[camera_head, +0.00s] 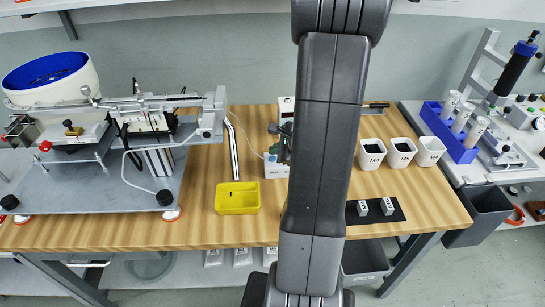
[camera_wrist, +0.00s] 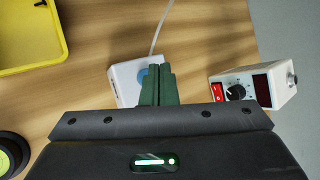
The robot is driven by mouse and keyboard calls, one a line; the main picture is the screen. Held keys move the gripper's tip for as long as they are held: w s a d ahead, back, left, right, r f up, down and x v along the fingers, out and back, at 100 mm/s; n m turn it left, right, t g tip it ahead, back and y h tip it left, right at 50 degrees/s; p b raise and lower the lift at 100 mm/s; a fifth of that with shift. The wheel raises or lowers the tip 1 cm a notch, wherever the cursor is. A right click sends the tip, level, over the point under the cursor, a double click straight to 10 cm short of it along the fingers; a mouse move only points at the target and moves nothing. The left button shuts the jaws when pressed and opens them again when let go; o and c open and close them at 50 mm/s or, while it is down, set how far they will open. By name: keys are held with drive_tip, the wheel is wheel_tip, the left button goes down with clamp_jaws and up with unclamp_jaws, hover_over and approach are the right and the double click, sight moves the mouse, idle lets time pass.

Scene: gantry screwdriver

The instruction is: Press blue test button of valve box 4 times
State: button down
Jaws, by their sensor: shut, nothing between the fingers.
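The valve box (camera_wrist: 122,82) is a small white box on the wooden table, with a thin pale tube running from it. Its blue button (camera_wrist: 142,73) shows in the wrist view, partly covered by my fingers. My gripper (camera_wrist: 161,70) has green fingers, shut together with nothing between them, over the box's top beside and partly in front of the button. I cannot tell whether the tips touch the button. In the head view, the valve box (camera_head: 272,168) stands left of my arm, which hides part of it.
A white unit with a red switch and black knob (camera_wrist: 252,86) stands to the right in the wrist view. A yellow tray (camera_head: 237,210) lies left of the valve box. White cups (camera_head: 371,161) stand right of my arm. Bare wood lies between tray and box.

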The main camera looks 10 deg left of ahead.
sight(275, 160)
wheel_tip(275, 160, up, 5)
drive_tip(key=p, duration=0.4)
drive_tip(key=shift+r, duration=0.1)
idle(2.5)
